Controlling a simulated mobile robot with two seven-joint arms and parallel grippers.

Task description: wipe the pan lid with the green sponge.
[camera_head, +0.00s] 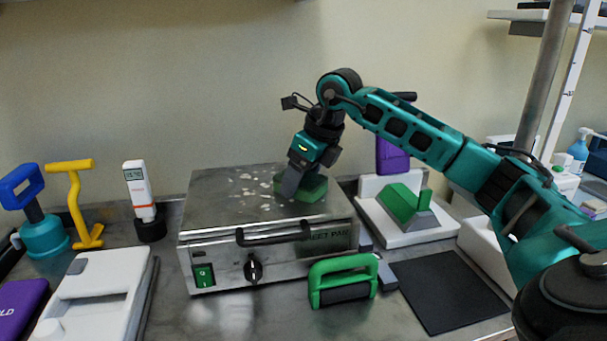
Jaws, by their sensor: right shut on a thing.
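The pan lid (225,205) is the flat grey metal top of a box-shaped heating pan with a black front handle. Pale smudges and spots show on the middle of the lid. The green sponge (313,190) is at the right part of the lid, low against its surface. My right gripper (292,188) is shut on the sponge from above and partly hides it. Whether the sponge presses on the lid or hovers just over it, I cannot tell. My left gripper is not in view.
A green-handled tool (342,279) stands before the pan, beside a black mat (448,290). A white board with a green block (403,203) is at right. Left of the pan stand a white meter (139,190), a yellow tool (76,200) and a white case (95,295).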

